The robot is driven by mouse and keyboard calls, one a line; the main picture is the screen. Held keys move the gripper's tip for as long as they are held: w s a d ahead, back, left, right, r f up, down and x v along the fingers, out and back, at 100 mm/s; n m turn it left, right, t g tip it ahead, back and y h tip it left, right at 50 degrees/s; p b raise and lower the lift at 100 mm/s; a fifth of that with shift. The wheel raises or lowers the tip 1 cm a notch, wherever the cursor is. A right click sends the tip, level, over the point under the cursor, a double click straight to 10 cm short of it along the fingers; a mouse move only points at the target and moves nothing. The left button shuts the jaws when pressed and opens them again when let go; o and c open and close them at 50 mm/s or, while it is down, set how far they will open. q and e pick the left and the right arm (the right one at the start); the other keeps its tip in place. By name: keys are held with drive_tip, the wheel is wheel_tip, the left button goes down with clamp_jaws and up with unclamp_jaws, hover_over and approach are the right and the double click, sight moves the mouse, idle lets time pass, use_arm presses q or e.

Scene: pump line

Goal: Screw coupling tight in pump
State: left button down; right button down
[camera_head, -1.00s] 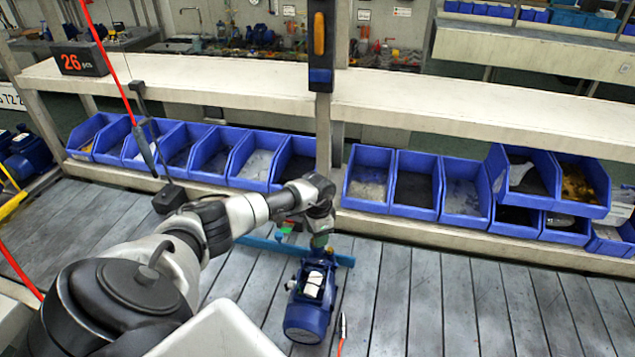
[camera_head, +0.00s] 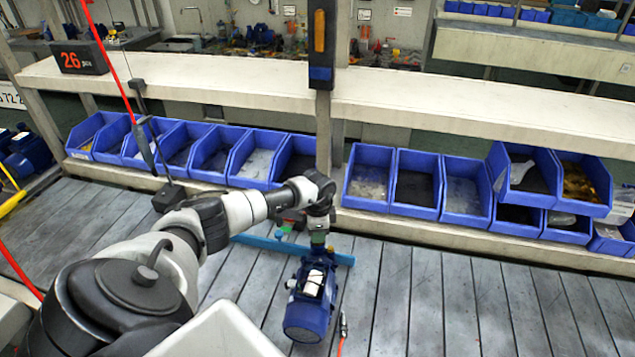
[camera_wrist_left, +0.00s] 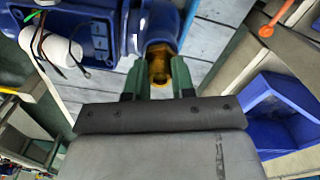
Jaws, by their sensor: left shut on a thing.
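The blue pump (camera_head: 309,298) lies on the slatted bench near the middle of the head view. It fills the top left of the left wrist view (camera_wrist_left: 95,25), with a white cylinder and loose wires on it. A brass coupling (camera_wrist_left: 159,66) sits at the mouth of the pump's round blue port. My left gripper (camera_wrist_left: 159,80) is shut on the coupling, with a green finger on each side. In the head view the left gripper (camera_head: 318,239) points down at the far end of the pump. How deep the coupling sits in the port is hidden. My right gripper is not in view.
A light blue bar (camera_head: 275,243) lies on the bench by the pump's far end. A red-tipped cable (camera_head: 342,325) is just right of the pump. Blue bins (camera_head: 366,176) line the back. The slatted bench (camera_head: 470,300) is clear to the right.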

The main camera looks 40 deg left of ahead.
use_arm(q)
drive_tip(key=m+b, duration=0.1)
drive_tip(key=m, duration=0.1)
drive_tip(key=shift+m, duration=0.7)
drive_tip(key=shift+f+m+b, duration=0.1)
drive_tip(key=shift+m+b, duration=0.4)
drive_tip(key=shift+m, duration=1.2)
